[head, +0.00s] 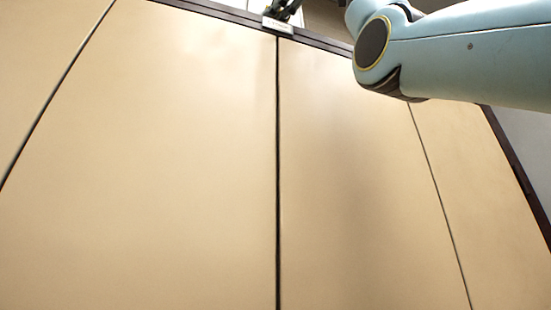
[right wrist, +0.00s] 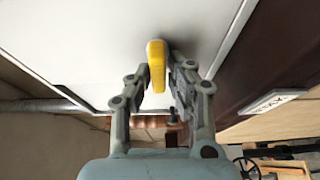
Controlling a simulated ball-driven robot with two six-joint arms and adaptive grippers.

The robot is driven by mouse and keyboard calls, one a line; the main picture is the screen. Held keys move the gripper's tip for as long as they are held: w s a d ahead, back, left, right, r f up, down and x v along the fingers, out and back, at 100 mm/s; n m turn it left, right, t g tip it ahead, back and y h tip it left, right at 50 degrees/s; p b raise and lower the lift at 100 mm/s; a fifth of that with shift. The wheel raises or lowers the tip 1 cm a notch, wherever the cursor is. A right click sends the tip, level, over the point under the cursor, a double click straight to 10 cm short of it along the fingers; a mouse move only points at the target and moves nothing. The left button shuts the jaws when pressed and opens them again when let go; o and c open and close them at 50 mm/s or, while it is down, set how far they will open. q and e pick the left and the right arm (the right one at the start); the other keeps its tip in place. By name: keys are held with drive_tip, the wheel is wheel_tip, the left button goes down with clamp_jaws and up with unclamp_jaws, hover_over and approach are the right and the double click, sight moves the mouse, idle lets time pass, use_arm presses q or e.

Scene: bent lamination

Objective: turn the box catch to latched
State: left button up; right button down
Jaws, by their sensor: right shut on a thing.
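The box catch shows in the right wrist view as a yellow handle (right wrist: 157,62) on a white panel (right wrist: 90,45). It stands lengthwise up and down in that picture. My right gripper (right wrist: 160,75) has one finger on each side of the handle and is shut on it. The catch's base is partly hidden behind the fingers, and I cannot tell its latched position from this. In the head view my right arm comes in from the upper right; the catch is not visible there. My left gripper is in neither view.
A broad beige surface (head: 180,150) with dark seams fills the head view. A small label plate (head: 278,25) sits on its dark far edge. In the right wrist view a label (right wrist: 272,101) is on a dark brown face, and a handwheel (right wrist: 247,168) is at lower right.

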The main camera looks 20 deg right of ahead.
drive_tip(key=shift+s+d+r, duration=0.1)
drive_tip(key=shift+r, duration=0.15)
drive_tip(key=c, duration=1.4)
unclamp_jaws()
drive_tip(key=shift+o, duration=0.4)
drive_tip(key=shift+f, duration=0.1)
drive_tip(key=v, duration=0.7)
drive_tip(key=shift+s+d, duration=0.2)
drive_tip(key=shift+s, duration=0.05)
drive_tip(key=shift+f, duration=0.15)
